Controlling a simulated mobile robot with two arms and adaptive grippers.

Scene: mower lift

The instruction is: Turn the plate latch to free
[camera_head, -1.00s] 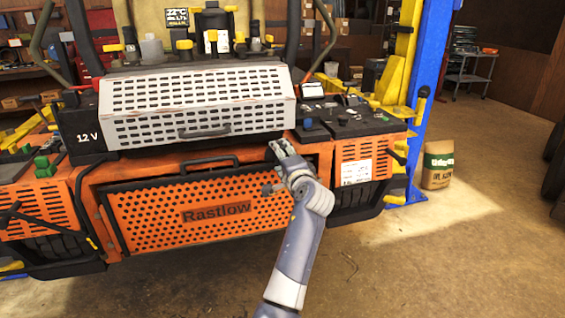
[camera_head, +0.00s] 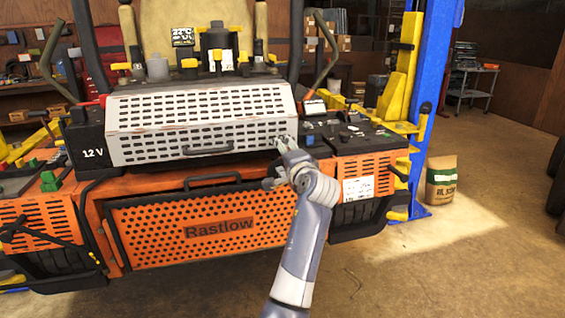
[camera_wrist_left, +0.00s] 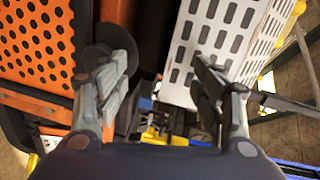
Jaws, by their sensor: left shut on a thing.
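My left gripper (camera_head: 277,162) is at the top right of the orange perforated front plate (camera_head: 160,235), by the lower right corner of the white slotted cover (camera_head: 255,105). In the left wrist view its fingers (camera_wrist_left: 160,90) stand spread, one beside the orange panel (camera_wrist_left: 35,45), the other beside the white cover (camera_wrist_left: 215,35). A dark round piece (camera_wrist_left: 112,38), perhaps the plate latch, sits at the left finger. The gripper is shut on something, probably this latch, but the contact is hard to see. My right gripper is out of view.
A black tray (camera_head: 345,140) with small items lies right of the cover. A blue lift post (camera_head: 437,80) with yellow arms stands at the right. A paper bag (camera_head: 441,180) is on the floor beside it. Open floor lies at the lower right.

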